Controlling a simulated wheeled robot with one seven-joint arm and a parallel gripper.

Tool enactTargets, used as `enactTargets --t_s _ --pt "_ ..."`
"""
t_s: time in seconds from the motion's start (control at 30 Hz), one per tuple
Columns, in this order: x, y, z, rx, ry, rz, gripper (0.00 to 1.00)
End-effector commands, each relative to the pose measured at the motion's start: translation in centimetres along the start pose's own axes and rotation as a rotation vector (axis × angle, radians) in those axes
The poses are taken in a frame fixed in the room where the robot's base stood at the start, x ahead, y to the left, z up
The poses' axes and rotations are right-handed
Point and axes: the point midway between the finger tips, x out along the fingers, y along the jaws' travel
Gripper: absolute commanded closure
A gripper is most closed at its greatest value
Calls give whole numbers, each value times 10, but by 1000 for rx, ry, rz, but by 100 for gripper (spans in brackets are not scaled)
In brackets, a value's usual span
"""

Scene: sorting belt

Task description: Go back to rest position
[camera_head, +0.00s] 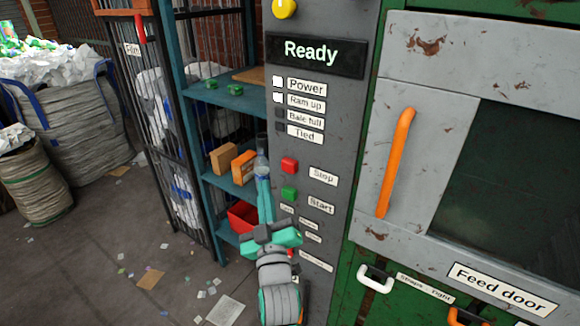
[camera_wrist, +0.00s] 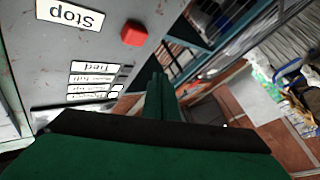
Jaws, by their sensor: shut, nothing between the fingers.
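My gripper (camera_head: 264,187) is in front of the grey control panel (camera_head: 334,150), over its left edge. Its green fingers point up and are closed together with nothing between them. In the wrist view my gripper (camera_wrist: 157,80) also shows shut, beside the panel, which appears upside down. The red Stop button (camera_head: 290,166) and the green Start button (camera_head: 289,194) are just right of the fingers, apart from them. The Stop button also shows in the wrist view (camera_wrist: 134,33). The panel display (camera_head: 311,54) reads "Ready". The lamps by Power and Ram up are lit white.
A blue shelf rack (camera_head: 224,98) with orange boxes (camera_head: 243,166) and a red bin (camera_head: 242,216) stands behind my arm. The feed door's orange handle (camera_head: 395,163) and a white handle (camera_head: 375,279) stick out at right. The floor at left is open, with scattered scraps; big sacks (camera_head: 75,112) stand beyond.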

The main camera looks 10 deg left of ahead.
Motion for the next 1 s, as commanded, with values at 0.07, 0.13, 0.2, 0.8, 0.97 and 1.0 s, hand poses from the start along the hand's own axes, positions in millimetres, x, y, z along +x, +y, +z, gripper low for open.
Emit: enactTargets --t_s 0.07,0.13,0.2,0.8,0.97,1.0 --pt "0 0 0 0 0 0 100" --pt "0 0 0 0 0 0 100" --pt "0 0 1 1 -1 0 100" --pt "-152 -20 125 178 -208 95 100" --pt "-207 -28 148 227 -269 125 100" --pt "-221 -30 152 238 -285 131 100"
